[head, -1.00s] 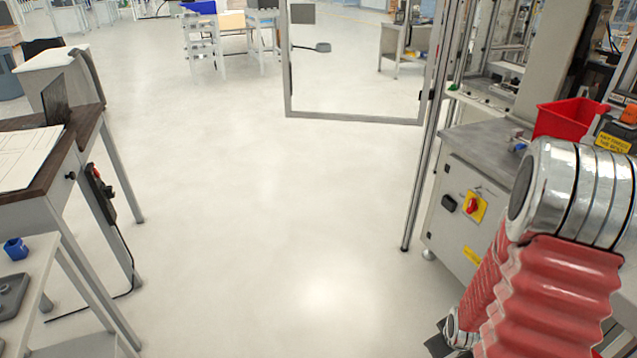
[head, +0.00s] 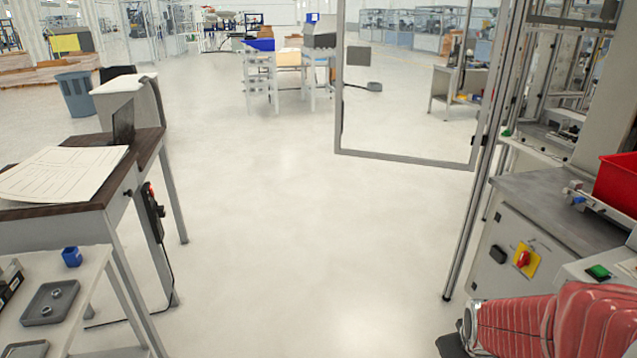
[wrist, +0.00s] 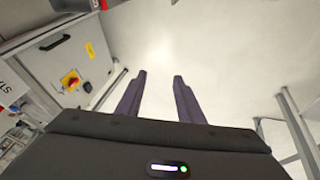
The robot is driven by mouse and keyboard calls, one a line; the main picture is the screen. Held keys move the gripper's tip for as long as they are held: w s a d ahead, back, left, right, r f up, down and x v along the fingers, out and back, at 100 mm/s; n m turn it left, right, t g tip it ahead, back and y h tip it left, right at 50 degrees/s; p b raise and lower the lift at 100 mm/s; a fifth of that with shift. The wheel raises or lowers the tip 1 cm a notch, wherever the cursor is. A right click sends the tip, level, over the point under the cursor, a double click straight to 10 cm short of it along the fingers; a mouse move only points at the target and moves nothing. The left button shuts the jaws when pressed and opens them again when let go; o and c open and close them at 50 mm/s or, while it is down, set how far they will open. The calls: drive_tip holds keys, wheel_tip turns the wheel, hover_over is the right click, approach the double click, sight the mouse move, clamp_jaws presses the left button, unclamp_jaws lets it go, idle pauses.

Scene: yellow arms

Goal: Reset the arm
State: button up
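My arm, in red ribbed covering, shows at the lower right of the head view, folded low beside the machine cabinet. A dark part at the arm's end sits at the bottom edge there, but its fingers cannot be made out. In the wrist view my gripper (wrist: 158,95) has its two dark fingers apart with only pale floor between them. It is open and holds nothing.
A grey machine cabinet (head: 510,265) with a red and yellow switch stands at right, a red bin (head: 617,183) above it. A dark-topped table (head: 145,145) and a small side table (head: 90,262) stand at left. The floor (head: 290,240) between is clear.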

drive_tip(key=s+a+r+y, duration=0.1)
drive_tip(key=s+a+r, duration=0.4)
drive_tip(key=a+r, duration=0.3)
drive_tip(key=s+a+r+m+t+y, duration=0.1)
drive_tip(key=s+a+r, duration=0.4)
drive_tip(key=a+r, duration=0.3)
drive_tip(key=shift+s+r, duration=0.2)
drive_tip(key=shift+r, duration=0.15)
idle(0.3)
